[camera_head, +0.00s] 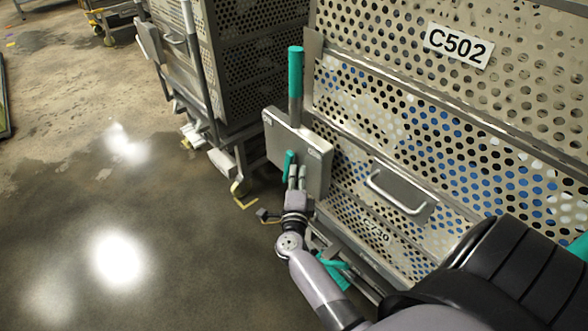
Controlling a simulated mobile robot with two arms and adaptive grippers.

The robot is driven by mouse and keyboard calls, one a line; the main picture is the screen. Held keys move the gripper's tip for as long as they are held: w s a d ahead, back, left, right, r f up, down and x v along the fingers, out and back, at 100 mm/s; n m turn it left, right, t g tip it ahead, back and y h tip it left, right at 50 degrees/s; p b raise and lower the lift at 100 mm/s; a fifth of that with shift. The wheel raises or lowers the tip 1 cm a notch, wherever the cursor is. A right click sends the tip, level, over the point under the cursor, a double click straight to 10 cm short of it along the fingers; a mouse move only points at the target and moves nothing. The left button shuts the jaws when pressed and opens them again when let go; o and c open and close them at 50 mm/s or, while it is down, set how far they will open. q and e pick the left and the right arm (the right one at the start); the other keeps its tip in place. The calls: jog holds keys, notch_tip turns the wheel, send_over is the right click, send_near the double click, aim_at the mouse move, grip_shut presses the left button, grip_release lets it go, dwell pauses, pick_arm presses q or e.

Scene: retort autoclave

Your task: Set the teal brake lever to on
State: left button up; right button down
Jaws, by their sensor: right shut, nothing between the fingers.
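A short teal lever (289,160) stands on the face of a grey metal plate (287,132) at the corner of the perforated cart. It points upward with a slight lean. Small marks show at the plate's upper corners, too small to read surely. My right gripper (297,176) is shut and empty in front of the plate, its fingertips just right of and below the lever's teal grip. I cannot tell whether they touch it. My left gripper is not in view.
The cart (450,120), labelled C502, fills the right side, with a metal handle (398,192). A taller teal-gripped post (295,72) rises above the plate. Teal parts (332,271) sit low beside my arm. Another cart (250,60) stands behind. The wet floor (110,210) at left is clear.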

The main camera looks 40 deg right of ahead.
aim_at(288, 161)
jog(key=shift+w+r+p, duration=0.45)
jog(key=shift+p, duration=0.35)
jog(key=w+r+n+p, duration=0.1)
jog(key=p, duration=0.3)
jog(key=shift+w+g+y+p, duration=0.15)
jog(key=shift+g+y+p, duration=0.15)
jog(key=shift+g+y, duration=0.1)
jog(key=shift+w+f, duration=0.1)
jog(key=shift+w, duration=0.1)
jog(key=shift+w+a, duration=0.1)
jog(key=shift+w, duration=0.65)
